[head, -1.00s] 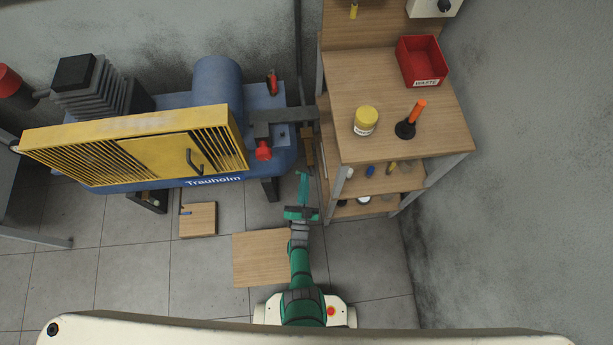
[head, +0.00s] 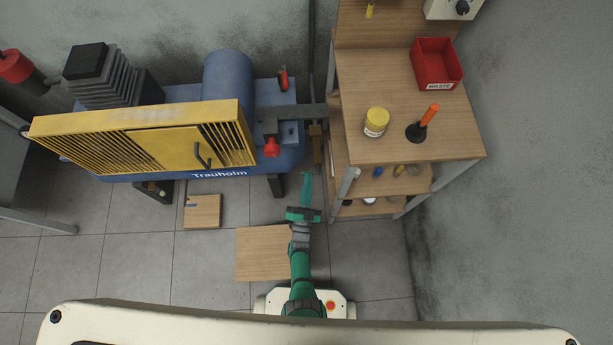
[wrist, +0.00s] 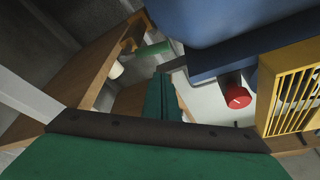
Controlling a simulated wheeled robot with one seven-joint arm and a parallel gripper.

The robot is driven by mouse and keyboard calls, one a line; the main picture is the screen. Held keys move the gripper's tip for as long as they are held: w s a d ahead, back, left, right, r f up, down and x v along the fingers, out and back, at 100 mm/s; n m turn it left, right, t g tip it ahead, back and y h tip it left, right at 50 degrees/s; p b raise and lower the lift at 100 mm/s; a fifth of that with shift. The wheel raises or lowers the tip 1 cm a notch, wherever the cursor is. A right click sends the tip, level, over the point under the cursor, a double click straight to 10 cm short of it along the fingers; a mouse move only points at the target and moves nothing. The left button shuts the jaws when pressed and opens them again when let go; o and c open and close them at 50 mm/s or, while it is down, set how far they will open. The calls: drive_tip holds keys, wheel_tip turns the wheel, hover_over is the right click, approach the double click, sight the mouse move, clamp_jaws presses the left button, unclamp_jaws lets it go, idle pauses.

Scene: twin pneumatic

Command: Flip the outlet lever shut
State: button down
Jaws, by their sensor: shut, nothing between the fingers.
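My gripper (head: 305,190) is shut and empty, in the gap between the blue compressor (head: 228,75) and the wooden shelf unit. In the wrist view its green fingers (wrist: 162,98) lie together, pointing away from the camera. A red knob-like part (head: 271,147) is at the compressor's right end, up and left of my fingers; it also shows in the wrist view (wrist: 238,97), right of and apart from the fingers. A red handle (head: 283,78) stands farther back. A green bar (wrist: 152,50) shows beyond my fingertips. I cannot tell which part is the outlet lever.
A yellow slatted guard (head: 150,137) fronts the compressor. The shelf unit (head: 400,85) stands close on the right, carrying a red waste bin (head: 436,65), a yellow-lidded jar (head: 376,121) and an orange-handled tool (head: 424,122). Wooden boards (head: 262,253) lie on the floor.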

drive_tip(key=d+r+v, duration=0.1)
drive_tip(key=d+v, duration=0.1)
drive_tip(key=v, duration=0.8)
drive_tip(key=shift+s, duration=0.25)
drive_tip(key=shift+s+r, duration=0.1)
idle(0.3)
